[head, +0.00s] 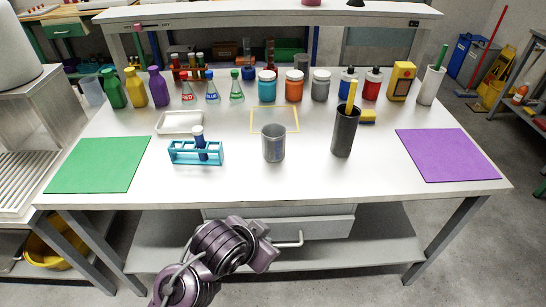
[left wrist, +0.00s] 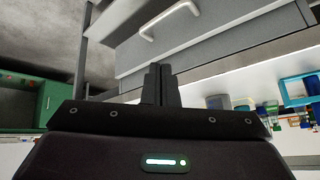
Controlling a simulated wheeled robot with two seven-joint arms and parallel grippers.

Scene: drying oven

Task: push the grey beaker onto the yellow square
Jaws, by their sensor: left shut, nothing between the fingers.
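The grey beaker (head: 273,146) stands upright on the white table, near the middle, in the head view. The yellow square (head: 251,121) is a thin outline on the table behind the beaker. The beaker's base is in front of the square, and its rim just overlaps the square's front edge in the picture. My left arm is low in front of the table, below the tabletop in the head view, where its fingertips cannot be made out. In the left wrist view my left gripper (left wrist: 160,75) is shut and empty, with a drawer front beyond it. My right gripper is not in view.
A blue test tube rack (head: 195,153) stands left of the beaker and a dark cylinder (head: 345,132) with a yellow stick stands right. A white tray (head: 181,123) is back left. Bottles and jars line the back. Green (head: 98,165) and purple (head: 447,155) mats lie at the sides.

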